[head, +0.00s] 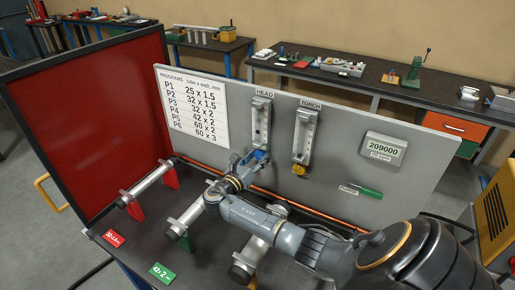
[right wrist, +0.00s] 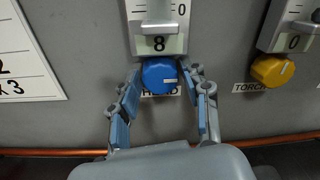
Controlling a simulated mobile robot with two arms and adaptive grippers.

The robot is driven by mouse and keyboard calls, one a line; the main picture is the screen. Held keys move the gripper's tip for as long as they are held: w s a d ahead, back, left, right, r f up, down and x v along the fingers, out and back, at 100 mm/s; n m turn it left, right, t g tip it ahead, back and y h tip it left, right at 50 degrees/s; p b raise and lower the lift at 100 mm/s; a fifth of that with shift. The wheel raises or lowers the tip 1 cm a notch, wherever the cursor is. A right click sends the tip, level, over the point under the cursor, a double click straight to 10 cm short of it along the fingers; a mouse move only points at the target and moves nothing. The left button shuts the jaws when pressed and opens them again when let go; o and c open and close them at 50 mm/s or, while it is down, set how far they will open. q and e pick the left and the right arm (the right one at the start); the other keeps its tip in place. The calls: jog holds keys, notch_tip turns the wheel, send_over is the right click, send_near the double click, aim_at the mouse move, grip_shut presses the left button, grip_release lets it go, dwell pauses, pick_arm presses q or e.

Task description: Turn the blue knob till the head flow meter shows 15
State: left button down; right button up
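The blue knob (right wrist: 160,76) sits below the head flow meter (head: 260,122), and its white mark points to the right. The small display (right wrist: 159,44) above the knob reads 8. My right gripper (right wrist: 161,72) has one finger on each side of the knob, with the fingertips closed in against its edges. In the head view my right gripper (head: 256,158) reaches up to the panel and covers most of the knob. The HEAD label below the knob is partly hidden by the knob. My left gripper is not in view.
The torch flow meter (head: 304,137) with a yellow knob (right wrist: 273,70) stands to the right, its display (right wrist: 293,43) reading 0. A copper-coloured tube (head: 318,213) runs along the panel's foot.

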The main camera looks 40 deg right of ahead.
jog(key=c, duration=0.6)
jog(key=m+b, duration=0.1)
jog(key=m, duration=0.2)
jog(key=shift+m, duration=0.4)
jog(key=shift+c, duration=0.2)
jog(key=shift+m, duration=0.9)
jog(key=shift+r, duration=0.1)
jog(key=o, duration=1.2)
jog(key=shift+c, duration=0.2)
jog(key=v, duration=1.2)
